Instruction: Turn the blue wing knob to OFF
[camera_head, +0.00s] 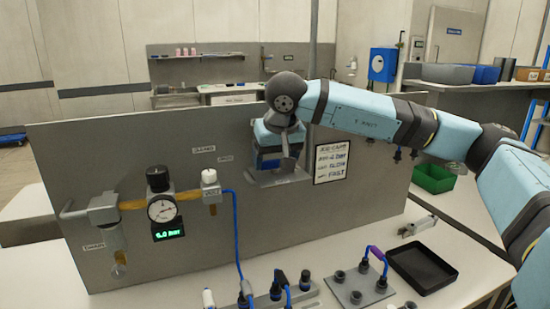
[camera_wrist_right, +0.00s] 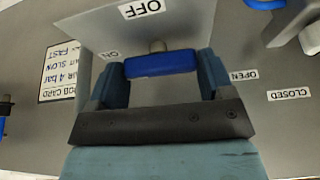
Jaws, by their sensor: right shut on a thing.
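In the right wrist view the blue wing knob (camera_wrist_right: 160,64) sits on a short shaft on a grey plate, its wing lying across the picture. The plate bears an OFF label (camera_wrist_right: 143,8) and an ON label (camera_wrist_right: 111,55). My right gripper (camera_head: 282,150) is at the grey panel in the head view. In the wrist view its two fingers are on either end of the wing, shut on it. The arm and gripper mostly hide the knob in the head view. My left gripper is not in view.
A pressure gauge (camera_head: 162,208) with a green 6.0 bar display and a white-knobbed valve (camera_head: 209,176) are on the panel (camera_head: 90,150) to the left. A printed card (camera_head: 332,163) hangs right of the gripper. A black tray (camera_head: 422,266) and hose fittings lie on the table.

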